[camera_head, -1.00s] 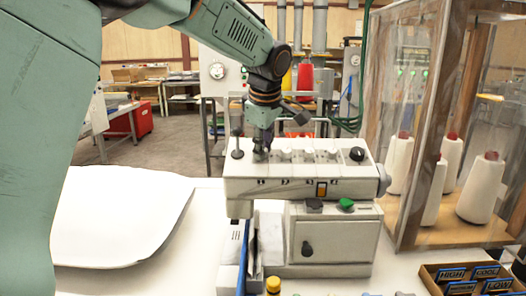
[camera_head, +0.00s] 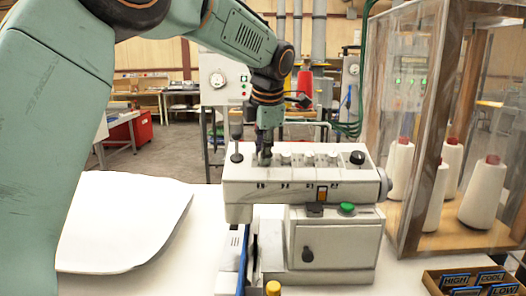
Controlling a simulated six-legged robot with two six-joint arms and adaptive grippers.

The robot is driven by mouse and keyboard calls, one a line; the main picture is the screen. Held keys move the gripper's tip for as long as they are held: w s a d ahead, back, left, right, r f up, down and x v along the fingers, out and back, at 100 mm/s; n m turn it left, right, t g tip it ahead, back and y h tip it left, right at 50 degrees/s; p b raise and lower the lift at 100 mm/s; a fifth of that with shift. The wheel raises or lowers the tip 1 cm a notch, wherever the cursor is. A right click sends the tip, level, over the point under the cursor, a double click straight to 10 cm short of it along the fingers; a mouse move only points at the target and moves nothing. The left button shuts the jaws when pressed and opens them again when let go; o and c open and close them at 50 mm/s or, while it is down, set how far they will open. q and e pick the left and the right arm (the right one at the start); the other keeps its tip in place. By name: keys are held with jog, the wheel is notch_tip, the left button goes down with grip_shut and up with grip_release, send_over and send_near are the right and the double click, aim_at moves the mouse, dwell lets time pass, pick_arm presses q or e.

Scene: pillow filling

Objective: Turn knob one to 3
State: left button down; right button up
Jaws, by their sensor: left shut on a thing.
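The white sewing machine (camera_head: 300,190) stands on the white table. My left gripper (camera_head: 264,156) points down from above at the left end of this row. It is shut on the leftmost knob, knob one, which its fingers mostly hide. The number that this knob points to is too small to read. My right gripper is not in view.
A thin post with a dark cap (camera_head: 237,157) stands just left of my left gripper. A clear-walled wooden case (camera_head: 415,150) with thread cones is at the right. A white pillow (camera_head: 120,220) lies at the left. A box of labelled cards (camera_head: 433,285) sits front right.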

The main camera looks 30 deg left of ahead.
pick_arm(q)
jog(key=shift+n, duration=0.6)
jog(key=c, duration=1.2)
grip_release()
jog(key=shift+o, duration=0.2)
jog(key=v, duration=1.2)
